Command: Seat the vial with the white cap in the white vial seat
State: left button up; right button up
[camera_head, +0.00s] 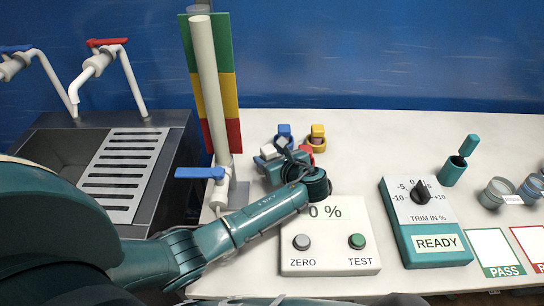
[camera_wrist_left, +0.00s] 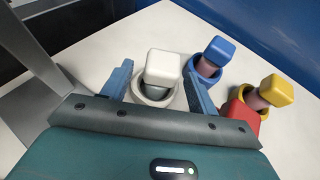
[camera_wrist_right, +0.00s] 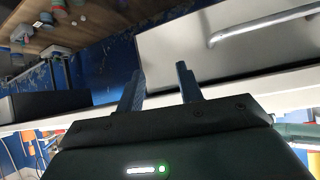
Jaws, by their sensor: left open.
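The vial with the white cap (camera_wrist_left: 162,68) stands in the white ring-shaped vial seat (camera_wrist_left: 139,96) in the left wrist view, with its greyish body inside the ring. Whether it is fully down I cannot tell. The white cap also shows in the head view (camera_head: 268,152). My left gripper (camera_wrist_left: 157,72) is open, with one blue finger on each side of the vial and seat. Gaps show between the fingers and the cap. My right gripper (camera_wrist_right: 160,70) is open and empty, away from the vials.
A blue-capped vial (camera_wrist_left: 219,50) and a yellow-capped vial (camera_wrist_left: 276,90) stand in rings close by. A red block (camera_wrist_left: 240,117) is partly hidden by my gripper. The 0 % panel (camera_head: 330,245) stands in front, and a blue-handled valve (camera_head: 200,173) is at the left.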

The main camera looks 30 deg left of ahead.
jog(key=shift+s+f, duration=0.1)
pick_arm(q)
jog(key=v, duration=0.2)
jog(key=shift+s+d, duration=0.1)
jog(key=shift+d, duration=0.2)
jog(key=v, duration=1)
jog(key=shift+s+r+b, duration=0.15)
jog(key=shift+s+b, duration=0.15)
pick_arm(e)
jog(key=shift+f, duration=0.4)
pick_arm(q)
jog(key=shift+d, duration=0.25)
pick_arm(e)
jog(key=shift+d, duration=0.1)
